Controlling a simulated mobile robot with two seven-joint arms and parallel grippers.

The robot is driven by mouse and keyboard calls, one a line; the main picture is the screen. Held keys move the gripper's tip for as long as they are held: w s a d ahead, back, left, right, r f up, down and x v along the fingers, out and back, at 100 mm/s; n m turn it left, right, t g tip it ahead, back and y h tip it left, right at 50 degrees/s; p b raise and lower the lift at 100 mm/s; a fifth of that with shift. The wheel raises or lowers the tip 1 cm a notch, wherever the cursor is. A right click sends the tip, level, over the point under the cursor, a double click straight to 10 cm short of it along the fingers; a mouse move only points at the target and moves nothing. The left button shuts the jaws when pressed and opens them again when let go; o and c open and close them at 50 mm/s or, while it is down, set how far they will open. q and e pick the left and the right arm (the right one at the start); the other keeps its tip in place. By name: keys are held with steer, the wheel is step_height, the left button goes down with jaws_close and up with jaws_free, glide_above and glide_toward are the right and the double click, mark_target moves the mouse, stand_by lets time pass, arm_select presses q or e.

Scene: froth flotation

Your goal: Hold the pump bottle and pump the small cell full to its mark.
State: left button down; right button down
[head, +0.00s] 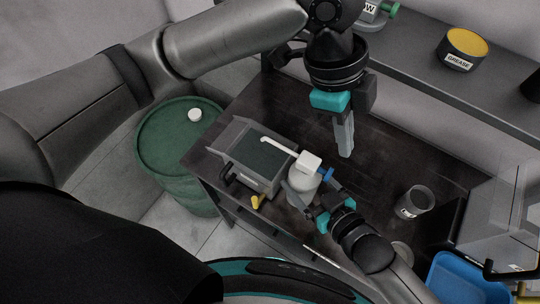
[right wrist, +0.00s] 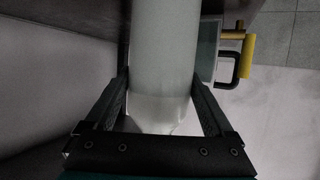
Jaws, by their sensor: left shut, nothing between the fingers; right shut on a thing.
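The pump bottle (head: 302,182) stands on the dark table, pale and translucent, with a white pump head (head: 310,161). Its thin spout (head: 280,146) points left over the small cell. The small cell (head: 232,137) is a grey open box with a dark surface inside; its mark cannot be made out. My right gripper (head: 302,198) is shut around the bottle's body. The bottle also shows between its fingers in the right wrist view (right wrist: 164,55). My left gripper (head: 345,153) is shut and empty, pointing down, above the table to the right of the pump head and apart from it.
A yellow-handled crank (head: 257,202) sticks out at the cell's front. A green drum (head: 165,160) stands left of the table. A grey cup (head: 415,201), a clear box (head: 500,215) and a blue tray (head: 462,278) are at right. A shelf at the back holds a grease tin (head: 463,50).

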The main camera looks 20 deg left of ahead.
jaws_free()
steer(key=v, duration=1.2)
steer(key=shift+f, duration=0.1)
